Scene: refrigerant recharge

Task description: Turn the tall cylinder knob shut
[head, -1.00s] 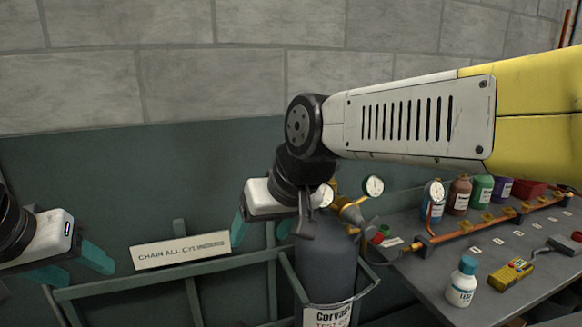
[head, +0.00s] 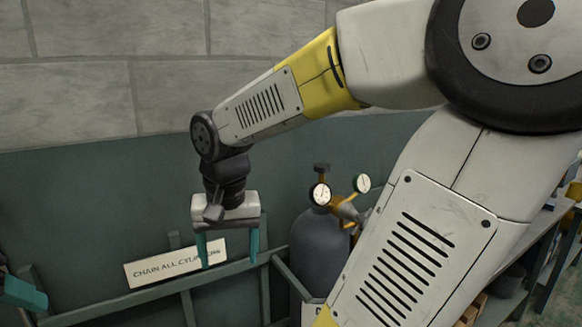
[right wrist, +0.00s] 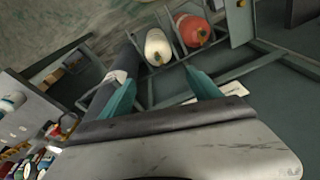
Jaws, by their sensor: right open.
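The tall grey cylinder (head: 318,245) stands in the green rack, right of centre in the head view. A dark knob (head: 321,169) tops its brass valve, beside two gauges. My right gripper (head: 228,262) is open and empty, pointing down to the left of the cylinder, apart from the knob. In the right wrist view its teal fingers (right wrist: 160,88) are spread, and a dark cylinder with a pale label (right wrist: 116,76) lies beyond the left finger. My left gripper (head: 25,292) shows only partly at the left edge; its jaw opening is cut off.
A sign (head: 160,268) hangs behind my right gripper, on the rack (head: 110,303). The right wrist view shows a white cylinder (right wrist: 157,48) and a red cylinder (right wrist: 193,32) in rack bays. My right arm hides much of the bench at right.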

